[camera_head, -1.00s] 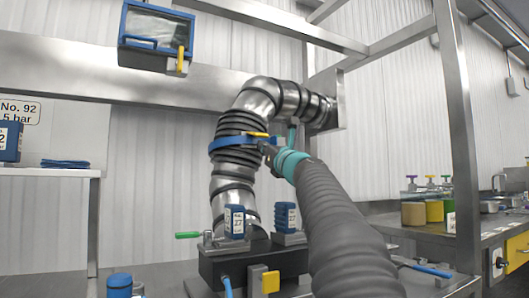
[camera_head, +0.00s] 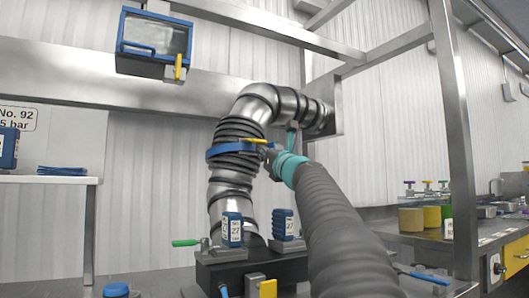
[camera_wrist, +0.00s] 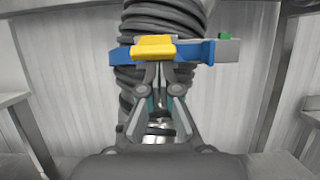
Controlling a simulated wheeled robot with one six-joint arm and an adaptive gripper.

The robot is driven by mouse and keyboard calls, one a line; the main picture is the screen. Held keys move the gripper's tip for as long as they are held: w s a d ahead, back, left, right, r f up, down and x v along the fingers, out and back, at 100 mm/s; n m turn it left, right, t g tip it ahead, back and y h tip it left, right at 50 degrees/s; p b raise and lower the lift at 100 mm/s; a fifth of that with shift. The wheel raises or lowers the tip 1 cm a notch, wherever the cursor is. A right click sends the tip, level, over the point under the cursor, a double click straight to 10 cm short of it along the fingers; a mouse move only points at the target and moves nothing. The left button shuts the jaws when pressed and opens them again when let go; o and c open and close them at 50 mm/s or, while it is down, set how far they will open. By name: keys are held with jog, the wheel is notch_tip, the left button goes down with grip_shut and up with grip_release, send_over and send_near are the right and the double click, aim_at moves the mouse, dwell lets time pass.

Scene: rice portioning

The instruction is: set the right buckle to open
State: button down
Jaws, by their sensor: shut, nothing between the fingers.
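A blue band (camera_head: 219,153) wraps the black ribbed sleeve of the bent metal pipe. A yellow buckle (camera_head: 254,140) sits on its side near my gripper. In the wrist view the yellow buckle (camera_wrist: 153,46) lies across the front of the blue band (camera_wrist: 124,56). A grey block with a small green part (camera_wrist: 225,37) is at the band's right end. My gripper (camera_head: 266,148) is shut and empty, beside the band. In the wrist view its fingertips (camera_wrist: 158,66) are just below the buckle and overlap its lower edge; I cannot tell if they touch it.
The bent metal pipe (camera_head: 262,98) rises from a black base (camera_head: 235,270) carrying two blue labelled blocks (camera_head: 232,230) and a green-handled lever (camera_head: 186,243). A blue-framed box (camera_head: 154,44) with a yellow latch hangs above left. A steel post (camera_head: 456,150) stands at right.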

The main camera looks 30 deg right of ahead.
jog(key=shift+s+r, duration=0.1)
jog(key=shift+r, duration=0.1)
jog(key=shift+s+r+p, duration=0.25)
jog(key=shift+r+p, duration=0.7)
jog(key=shift+p, duration=0.1)
jog(key=shift+s+r+p, duration=0.2)
jog(key=shift+r+p, duration=0.75)
jog(key=shift+p, duration=0.05)
jog(key=shift+f, duration=0.1)
